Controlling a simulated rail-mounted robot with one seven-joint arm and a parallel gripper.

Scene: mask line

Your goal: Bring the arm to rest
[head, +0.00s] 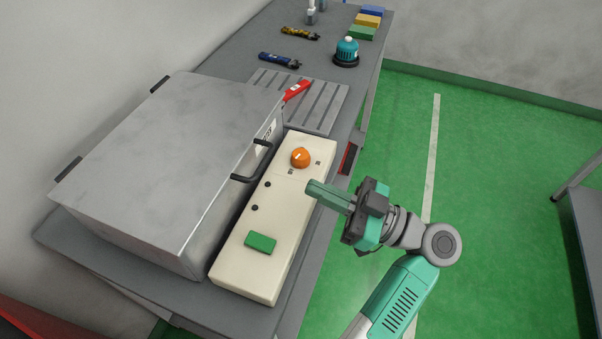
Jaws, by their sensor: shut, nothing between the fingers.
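My gripper (312,190) is shut and empty. Its fingers point left, over the right edge of the cream control box. My arm comes up from the bottom of the view, right of the bench, and bends at the elbow. The gripper looks raised above the box; whether it touches anything cannot be told for sure, but I see no contact.
The cream control box (234,262) carries an orange knob (300,157) and a green button (260,242). Left of it stands a grey metal case (160,150) with handles. A teal-topped item (347,50) and tools lie farther back.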

